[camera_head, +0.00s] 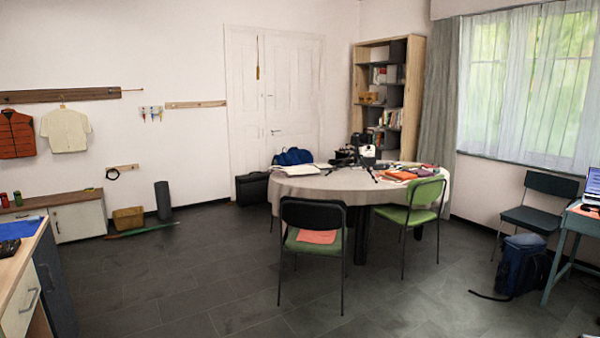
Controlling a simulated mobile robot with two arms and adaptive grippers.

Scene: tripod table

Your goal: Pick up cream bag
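I cannot make out a cream bag for certain. A pale, cream-coloured item (302,170) lies flat near the left edge of the round table (300,190), beside a dark blue bag (293,156); it is too small to tell what it is. A cream garment-shaped piece (66,131) hangs on the left wall. A tan box or bag (128,217) stands on the floor by the left wall. Neither of my grippers shows in this view.
Two chairs, one dark (312,218) and one green (413,205), stand at the table's near side. A wooden counter (22,270) is at the left edge. A blue backpack (520,265) sits on the right. The dark floor (200,285) between is clear.

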